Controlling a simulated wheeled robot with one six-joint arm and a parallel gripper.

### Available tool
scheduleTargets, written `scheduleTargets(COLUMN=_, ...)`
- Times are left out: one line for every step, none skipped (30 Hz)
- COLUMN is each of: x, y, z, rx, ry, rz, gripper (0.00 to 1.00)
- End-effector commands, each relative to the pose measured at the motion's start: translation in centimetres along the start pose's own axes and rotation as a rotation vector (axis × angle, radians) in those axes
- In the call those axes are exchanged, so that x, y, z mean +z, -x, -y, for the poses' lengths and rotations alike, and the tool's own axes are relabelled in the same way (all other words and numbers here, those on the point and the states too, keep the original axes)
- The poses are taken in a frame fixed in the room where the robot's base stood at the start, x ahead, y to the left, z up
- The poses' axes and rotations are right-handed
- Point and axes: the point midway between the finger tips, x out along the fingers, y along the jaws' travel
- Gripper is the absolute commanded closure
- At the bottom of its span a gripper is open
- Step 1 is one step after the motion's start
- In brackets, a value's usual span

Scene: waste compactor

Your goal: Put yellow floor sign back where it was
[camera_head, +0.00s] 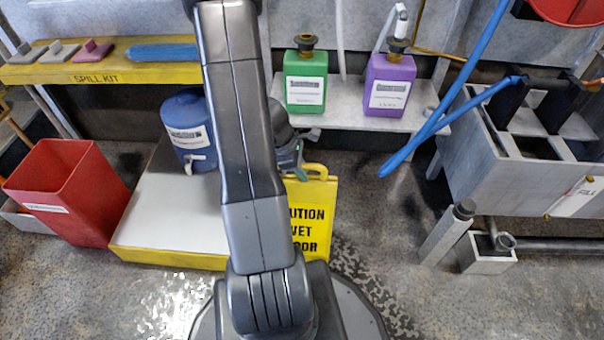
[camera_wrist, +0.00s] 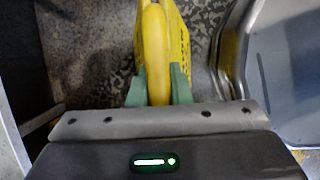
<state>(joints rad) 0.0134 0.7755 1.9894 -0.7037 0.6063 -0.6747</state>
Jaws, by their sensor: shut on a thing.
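The yellow floor sign (camera_head: 313,215) stands upright behind my arm in the head view, its left side hidden by the arm. Its black lettering reads partly "UTION", "WET", "OOR". My gripper (camera_head: 298,165) is at the sign's top, partly hidden by my arm. In the wrist view the green fingers of my gripper (camera_wrist: 158,85) are shut on the sign's yellow top (camera_wrist: 154,40), one finger on each side. I cannot tell whether the sign's foot touches the floor.
A yellow-edged white platform (camera_head: 165,215) with a blue jug (camera_head: 190,130) lies to the left, near a red bin (camera_head: 65,190). A shelf (camera_head: 345,115) with green and purple bottles is behind. A grey sink unit (camera_head: 500,165) stands right. Open floor lies between.

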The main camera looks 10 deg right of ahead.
Motion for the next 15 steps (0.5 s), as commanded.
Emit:
scheduleTargets(x=0.00, y=0.01, z=-0.05, rx=0.002, ry=0.000, rz=0.000, gripper=1.00)
scheduleTargets(x=0.03, y=0.07, z=-0.06, rx=0.002, ry=-0.001, rz=0.000, gripper=1.00)
scheduleTargets(x=0.04, y=0.11, z=-0.06, rx=0.002, ry=-0.001, rz=0.000, gripper=1.00)
scheduleTargets(x=0.05, y=0.12, z=-0.06, rx=0.002, ry=-0.001, rz=0.000, gripper=1.00)
scheduleTargets(x=0.05, y=0.12, z=-0.06, rx=0.002, ry=-0.001, rz=0.000, gripper=1.00)
scheduleTargets(x=0.04, y=0.11, z=-0.06, rx=0.002, ry=-0.001, rz=0.000, gripper=1.00)
scheduleTargets(x=0.02, y=0.06, z=-0.06, rx=0.002, ry=-0.001, rz=0.000, gripper=1.00)
scheduleTargets(x=-0.02, y=-0.03, z=-0.06, rx=0.002, ry=-0.001, rz=0.000, gripper=1.00)
scheduleTargets(x=-0.07, y=-0.17, z=-0.06, rx=0.002, ry=-0.001, rz=0.000, gripper=1.00)
scheduleTargets(x=-0.07, y=-0.16, z=-0.03, rx=0.001, ry=-0.001, rz=0.000, gripper=0.78)
scheduleTargets(x=-0.05, y=-0.12, z=-0.03, rx=0.001, ry=-0.001, rz=0.000, gripper=0.72)
scheduleTargets(x=-0.05, y=-0.11, z=-0.02, rx=0.001, ry=-0.001, rz=0.000, gripper=0.65)
scheduleTargets(x=-0.05, y=-0.11, z=-0.02, rx=0.001, ry=-0.001, rz=0.000, gripper=0.60)
scheduleTargets(x=-0.05, y=-0.11, z=-0.02, rx=0.001, ry=-0.001, rz=0.000, gripper=0.60)
scheduleTargets(x=-0.05, y=-0.11, z=-0.02, rx=0.001, ry=-0.001, rz=0.000, gripper=0.60)
